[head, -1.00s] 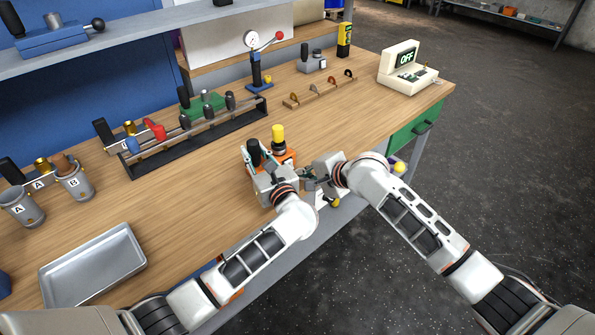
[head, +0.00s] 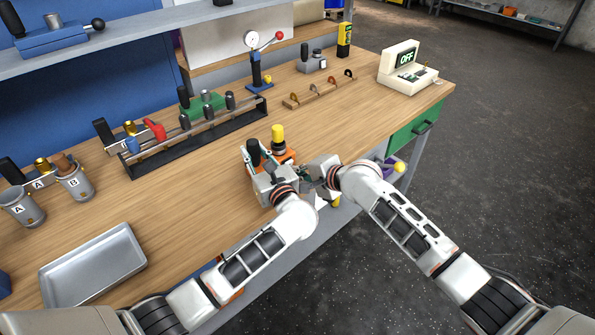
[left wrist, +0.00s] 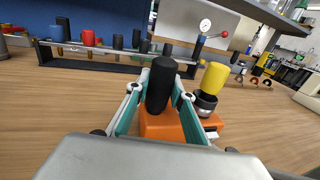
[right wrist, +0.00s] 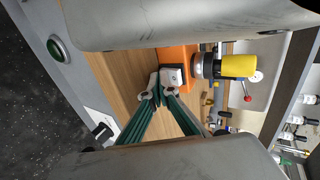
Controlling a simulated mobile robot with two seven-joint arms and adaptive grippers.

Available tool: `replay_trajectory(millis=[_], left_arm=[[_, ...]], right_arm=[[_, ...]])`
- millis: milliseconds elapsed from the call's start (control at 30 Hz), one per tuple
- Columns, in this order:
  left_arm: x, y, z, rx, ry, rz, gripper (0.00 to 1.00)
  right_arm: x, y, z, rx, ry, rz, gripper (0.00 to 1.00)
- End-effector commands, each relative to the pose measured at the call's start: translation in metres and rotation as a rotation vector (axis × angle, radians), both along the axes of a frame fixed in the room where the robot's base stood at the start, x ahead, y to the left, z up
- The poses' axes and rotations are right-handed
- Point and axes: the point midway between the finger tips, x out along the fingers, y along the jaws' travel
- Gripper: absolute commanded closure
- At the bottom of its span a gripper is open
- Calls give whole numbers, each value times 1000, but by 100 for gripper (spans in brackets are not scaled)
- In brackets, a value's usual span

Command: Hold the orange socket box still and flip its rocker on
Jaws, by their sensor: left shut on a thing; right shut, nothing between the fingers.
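The orange socket box (head: 289,157) is on the wooden bench near its front edge, partly hidden by my grippers. A black upright handle (left wrist: 160,85) rises from it, and a yellow plug (left wrist: 214,78) on a dark collar stands beside the handle. My left gripper (left wrist: 160,94) is shut on the black handle, one finger each side. The pale rocker (right wrist: 173,76) is on the box's side. My right gripper (right wrist: 158,96) is shut and empty, its fingertips right at the rocker; I cannot tell whether they touch it.
A cream display unit (head: 407,68) reading "OFF" stands at the bench's far right. A black rack (head: 200,135) with several handled tools stands behind the box. A metal tray (head: 93,268) and two grey cups lie to the left. The bench (head: 190,205) between tray and box is clear.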

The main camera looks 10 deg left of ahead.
Motion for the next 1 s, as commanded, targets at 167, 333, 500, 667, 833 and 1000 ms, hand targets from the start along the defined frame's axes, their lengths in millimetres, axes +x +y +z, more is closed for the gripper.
replay_trajectory(millis=[167,333,500,667,833,1000], left_arm=[[0,-1,0,0,0,-2,100],[0,-1,0,-1,1,-2,100],[0,-1,0,-1,1,-2,100],[0,-2,0,-1,1,-3,100],[0,-2,0,-1,1,-3,100],[0,-2,0,-1,1,-3,100]], right_arm=[[1,1,3,1,-2,1,100],[1,1,7,3,-2,1,100],[1,1,16,4,-3,1,100],[1,1,20,3,-2,1,100],[1,1,19,3,-2,1,100],[-1,-1,19,2,-1,1,100]])
